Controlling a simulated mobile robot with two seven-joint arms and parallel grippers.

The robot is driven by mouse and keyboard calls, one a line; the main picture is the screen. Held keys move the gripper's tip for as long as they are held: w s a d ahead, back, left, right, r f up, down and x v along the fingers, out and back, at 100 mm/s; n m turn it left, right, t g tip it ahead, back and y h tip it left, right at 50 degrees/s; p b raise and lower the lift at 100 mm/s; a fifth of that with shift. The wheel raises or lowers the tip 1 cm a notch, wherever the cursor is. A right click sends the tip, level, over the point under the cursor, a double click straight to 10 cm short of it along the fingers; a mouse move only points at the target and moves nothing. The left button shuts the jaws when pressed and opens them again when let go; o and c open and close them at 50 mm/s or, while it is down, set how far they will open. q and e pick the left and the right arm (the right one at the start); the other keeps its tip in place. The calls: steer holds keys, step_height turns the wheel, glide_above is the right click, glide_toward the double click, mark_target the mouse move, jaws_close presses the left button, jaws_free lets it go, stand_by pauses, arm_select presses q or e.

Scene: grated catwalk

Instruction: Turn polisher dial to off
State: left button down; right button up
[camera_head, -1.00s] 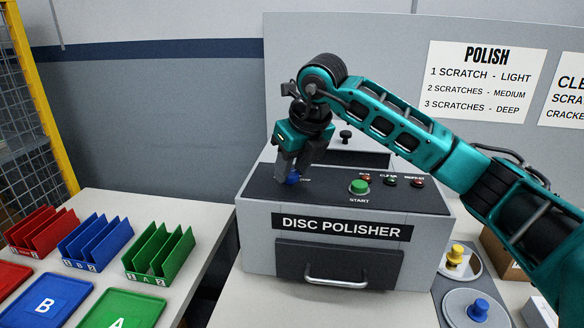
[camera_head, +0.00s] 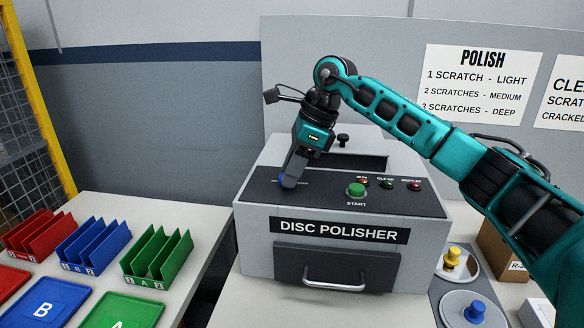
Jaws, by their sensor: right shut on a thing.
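The disc polisher (camera_head: 256,250) is a grey box with a dark top panel. Its blue dial (camera_head: 282,181) sits at the left of that panel, mostly hidden behind the fingers. My right gripper (camera_head: 289,181) points down at the dial and is shut on it. The dial's setting marks are covered or too small to read. My left gripper is not in view.
A green START button (camera_head: 356,190) and several small lamps sit right of the dial. A black knob (camera_head: 343,140) stands behind. A drawer handle (camera_head: 335,281) is on the front. Coloured racks (camera_head: 158,254) and trays stand left; blue (camera_head: 475,311) and yellow-knobbed pads stand right.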

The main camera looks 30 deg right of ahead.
steer(key=n, duration=0.1)
steer(key=n+g, duration=0.1)
steer(key=n, duration=0.1)
steer(key=n+g, duration=0.1)
steer(key=n, duration=0.1)
steer(key=shift+w+r+y, duration=0.1)
steer(key=shift+w+y, duration=0.2)
steer(key=shift+w+n+g, duration=0.15)
steer(key=shift+n+g, duration=0.65)
steer(key=shift+n, duration=1.6)
steer(key=o, duration=1.1)
steer(key=shift+c, duration=0.2)
steer(key=v, duration=0.7)
steer(key=shift+r, duration=0.2)
steer(key=shift+w, duration=0.1)
